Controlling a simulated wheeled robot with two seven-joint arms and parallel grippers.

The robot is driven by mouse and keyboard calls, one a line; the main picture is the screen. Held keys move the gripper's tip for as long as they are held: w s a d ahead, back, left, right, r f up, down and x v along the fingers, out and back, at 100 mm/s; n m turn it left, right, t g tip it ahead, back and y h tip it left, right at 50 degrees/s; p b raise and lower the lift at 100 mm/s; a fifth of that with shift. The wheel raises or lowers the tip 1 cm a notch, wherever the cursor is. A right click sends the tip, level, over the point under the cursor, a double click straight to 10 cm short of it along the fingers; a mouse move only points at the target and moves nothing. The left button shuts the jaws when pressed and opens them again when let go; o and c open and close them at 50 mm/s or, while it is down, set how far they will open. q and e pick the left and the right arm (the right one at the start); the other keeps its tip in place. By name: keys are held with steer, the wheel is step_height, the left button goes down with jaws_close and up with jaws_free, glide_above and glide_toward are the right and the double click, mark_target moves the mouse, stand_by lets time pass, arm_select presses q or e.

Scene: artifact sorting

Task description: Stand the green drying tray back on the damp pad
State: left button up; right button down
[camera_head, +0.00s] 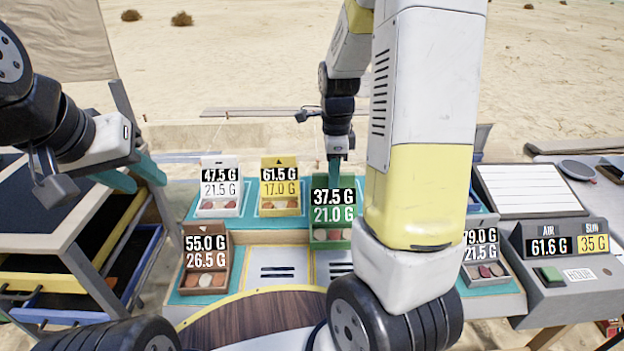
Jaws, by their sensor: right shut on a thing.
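The green drying tray (346,234) is in the middle of the head view, upright, with a 37.5 G / 21.0 G label and reddish pieces in its front. My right gripper (334,172) reaches down from above and is shut on its top edge. The tray's base overlaps the line between the teal back shelf and the white slotted panels; I cannot tell whether it touches anything. I cannot tell which surface is the damp pad. My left gripper (131,176) is open and empty at the left, above the drawer unit.
A white tray (204,207) and a yellow tray (267,211) stand left of the green one. A brown tray (221,273) stands front left, another tray (489,256) at right. A scale console (545,275) is far right. My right arm hides the bench's middle right.

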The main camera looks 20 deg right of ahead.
steer(key=w+d+f, duration=0.2)
steer(key=w+d, duration=0.1)
steer(key=w, duration=0.4)
steer(key=w+d+f, duration=0.2)
steer(key=w+d, duration=0.2)
steer(key=w, duration=0.4)
steer(key=shift+w+d+f, duration=0.2)
steer(key=shift+d+f, duration=0.05)
steer(key=shift+f, duration=0.2)
steer(key=c, duration=1.4)
jaws_free()
